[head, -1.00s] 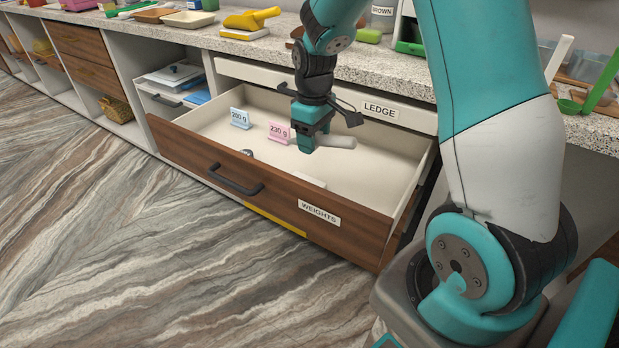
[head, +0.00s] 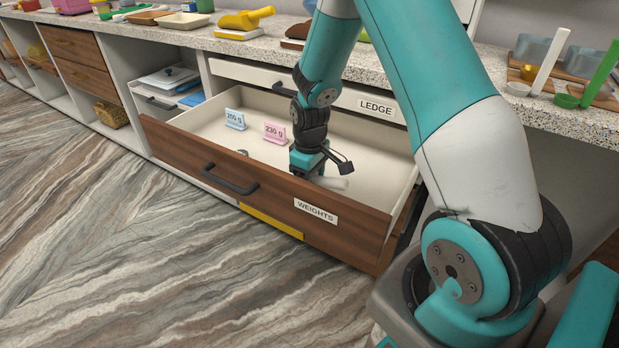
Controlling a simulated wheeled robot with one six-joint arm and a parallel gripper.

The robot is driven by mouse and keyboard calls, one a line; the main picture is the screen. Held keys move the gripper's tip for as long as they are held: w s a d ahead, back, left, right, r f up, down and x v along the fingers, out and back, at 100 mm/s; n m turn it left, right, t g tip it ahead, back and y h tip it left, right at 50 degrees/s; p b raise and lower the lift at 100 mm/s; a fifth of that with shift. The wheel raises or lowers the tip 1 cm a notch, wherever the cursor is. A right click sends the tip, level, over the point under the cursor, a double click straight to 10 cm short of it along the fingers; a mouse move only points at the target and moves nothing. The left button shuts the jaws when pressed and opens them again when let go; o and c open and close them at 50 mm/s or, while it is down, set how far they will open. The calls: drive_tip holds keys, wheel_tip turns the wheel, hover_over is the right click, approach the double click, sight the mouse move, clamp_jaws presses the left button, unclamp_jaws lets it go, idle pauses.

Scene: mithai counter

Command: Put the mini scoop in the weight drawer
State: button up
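The weight drawer (head: 262,205), labelled WEIGHTS, is pulled open below the counter, with a wooden front and cream inside. My gripper (head: 307,170) is down inside the drawer, near its front wall and right of the middle. A pale, whitish rounded piece, which I take to be the mini scoop (head: 333,183), sticks out to the right of the fingers, low in the drawer. My gripper seems shut on it. The rest of it is hidden by the fingers and the drawer front. I cannot tell whether it touches the drawer floor.
A blue 200 g card (head: 235,119) and a pink 230 g card (head: 275,133) stand at the drawer's left and back. A small grey item (head: 243,153) lies near the front wall. The drawer's right floor is clear.

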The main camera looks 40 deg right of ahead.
drive_tip(key=shift+f, duration=0.65)
drive_tip(key=o, duration=0.9)
drive_tip(key=shift+r, duration=0.1)
wheel_tip(320, 180, up, 12)
drive_tip(key=r+p, duration=0.1)
drive_tip(key=p, duration=0.1)
drive_tip(key=s+a+r, duration=0.2)
drive_tip(key=a+r, duration=0.2)
drive_tip(key=a, duration=0.2)
drive_tip(key=s+a+r+n+y, duration=0.1)
drive_tip(key=s+a+r, duration=0.3)
drive_tip(key=s+a, duration=0.4)
drive_tip(key=s+a+r+n+y, duration=0.2)
drive_tip(key=s+a+r, duration=0.3)
drive_tip(key=s+a, duration=0.3)
drive_tip(key=s+y, duration=0.1)
drive_tip(key=s, duration=0.3)
drive_tip(key=shift+s+a+r, duration=0.15)
drive_tip(key=shift+a+r, duration=0.15)
